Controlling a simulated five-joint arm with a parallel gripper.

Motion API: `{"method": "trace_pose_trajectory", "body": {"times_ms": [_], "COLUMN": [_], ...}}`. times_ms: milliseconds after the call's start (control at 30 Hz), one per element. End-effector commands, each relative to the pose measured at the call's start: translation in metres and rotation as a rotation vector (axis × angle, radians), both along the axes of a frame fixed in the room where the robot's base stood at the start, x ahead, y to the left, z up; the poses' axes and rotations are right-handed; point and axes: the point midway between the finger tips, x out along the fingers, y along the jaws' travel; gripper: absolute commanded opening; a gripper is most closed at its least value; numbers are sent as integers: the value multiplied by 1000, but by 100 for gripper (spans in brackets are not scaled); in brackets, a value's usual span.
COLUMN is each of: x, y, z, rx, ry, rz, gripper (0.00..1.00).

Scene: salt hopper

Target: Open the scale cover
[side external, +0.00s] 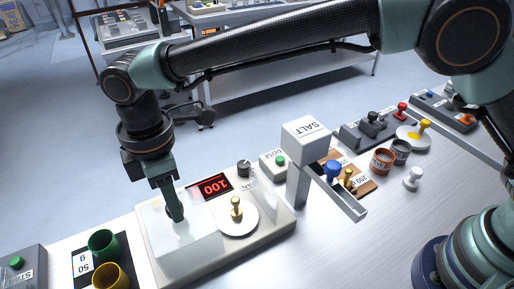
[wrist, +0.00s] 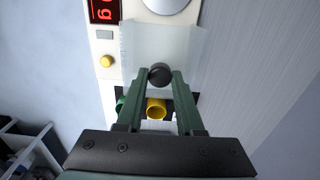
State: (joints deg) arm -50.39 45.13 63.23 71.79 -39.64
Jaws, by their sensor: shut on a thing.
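The scale (side external: 268,238) is a pale box with a red display reading 100 (side external: 210,187). Its translucent cover (side external: 190,247) sits over the left part of the scale, beside the round pan (side external: 248,224). The pan is uncovered and carries a brass weight (side external: 237,206). In the wrist view the cover (wrist: 165,42) lies just below the pan (wrist: 168,4). My gripper (side external: 176,213) is down at the cover. In the wrist view my gripper's fingers stand either side of the cover's dark round knob (wrist: 160,73) and are shut on it.
Green (side external: 102,242) and yellow (side external: 109,275) cups stand left of the scale. A grey salt hopper (side external: 305,140) with a chute rises at its right. The front right table is clear.

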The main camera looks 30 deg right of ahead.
Motion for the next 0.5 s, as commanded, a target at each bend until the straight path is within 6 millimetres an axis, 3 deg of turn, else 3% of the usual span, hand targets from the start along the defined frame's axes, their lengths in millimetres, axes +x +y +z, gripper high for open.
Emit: {"method": "trace_pose_trajectory", "body": {"times_ms": [400, 433, 500], "x": [0, 0, 0], "y": [7, 7, 7], "z": [3, 3, 3], "rx": [6, 6, 6], "ry": [-5, -5, -5], "rz": [0, 0, 1], "gripper": [0, 40, 66]}}
